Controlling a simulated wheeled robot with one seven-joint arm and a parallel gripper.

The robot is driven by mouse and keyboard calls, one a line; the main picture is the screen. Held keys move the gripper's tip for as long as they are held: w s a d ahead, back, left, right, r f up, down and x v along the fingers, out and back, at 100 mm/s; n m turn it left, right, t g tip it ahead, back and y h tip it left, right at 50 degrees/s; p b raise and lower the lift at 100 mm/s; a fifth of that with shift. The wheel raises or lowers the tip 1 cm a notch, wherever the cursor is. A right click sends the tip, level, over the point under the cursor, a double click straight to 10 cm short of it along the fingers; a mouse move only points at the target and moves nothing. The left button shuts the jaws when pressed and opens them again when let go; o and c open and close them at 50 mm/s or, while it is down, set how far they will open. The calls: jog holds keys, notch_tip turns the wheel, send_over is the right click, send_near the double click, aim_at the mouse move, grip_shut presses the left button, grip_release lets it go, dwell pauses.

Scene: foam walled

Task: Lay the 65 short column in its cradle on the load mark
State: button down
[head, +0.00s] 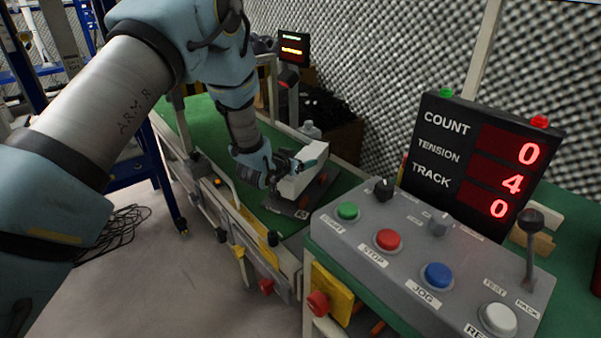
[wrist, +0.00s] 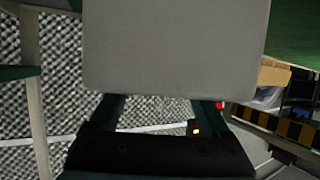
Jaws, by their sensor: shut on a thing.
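A pale grey block-shaped column (head: 298,182) is held in my gripper (head: 293,165) over the green belt. The same plain grey face fills the upper middle of the wrist view (wrist: 176,45), between the two dark green fingers of my gripper (wrist: 160,107). A dark flat plate (head: 283,207) lies on the belt under the column. I cannot tell whether it is the cradle, or whether the column touches it. No load mark can be made out; my gripper and the column hide part of the belt.
The control box (head: 425,250) with coloured buttons and a lever stands at the near right. The display (head: 480,165) behind it reads COUNT 0, TENSION 4, TRACK 0. A clear bottle (head: 310,130) stands beyond the column. Foam walling (head: 370,60) closes the back.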

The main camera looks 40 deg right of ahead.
jog(key=shift+f, duration=1.75)
jog(key=shift+f, duration=0.1)
jog(key=shift+f+b, duration=0.15)
jog(key=shift+b, duration=0.25)
grip_release()
jog(key=shift+r+p, duration=0.25)
jog(key=shift+p, duration=0.05)
jog(key=v, duration=1.2)
jog(key=shift+f, duration=0.15)
jog(key=shift+a, duration=0.1)
